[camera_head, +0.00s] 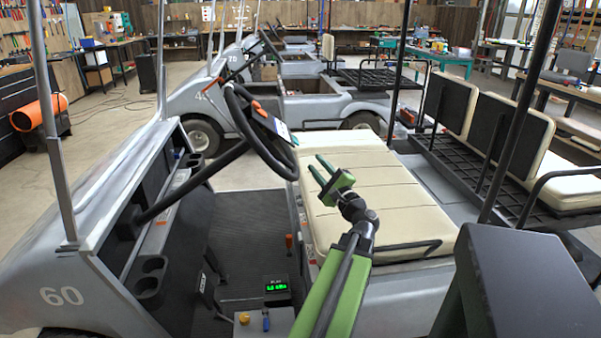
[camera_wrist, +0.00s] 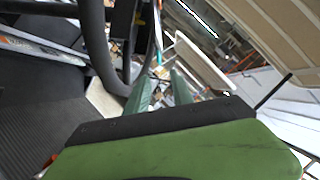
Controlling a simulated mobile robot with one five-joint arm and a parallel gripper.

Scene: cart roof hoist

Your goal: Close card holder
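A small dark holder with a white and blue card (camera_head: 273,126) sits at the steering wheel (camera_head: 237,118) of the front cart. It is likely the card holder; I cannot tell whether it is open or closed. My gripper (camera_head: 314,161) is green and empty, over the cream seat, right of the wheel and apart from the holder. Its two fingers stand apart, and the gap between them also shows in the wrist view (camera_wrist: 161,75). In the wrist view the dark wheel rim passes just left of the fingers. I cannot make out the holder clearly there.
The cream bench seat (camera_head: 372,205) lies under my gripper. The steering column slants to the dashboard at left. A small green-lit display (camera_head: 277,289) stands low near the floor. Roof posts rise around the cart. A second cart (camera_head: 310,100) stands behind.

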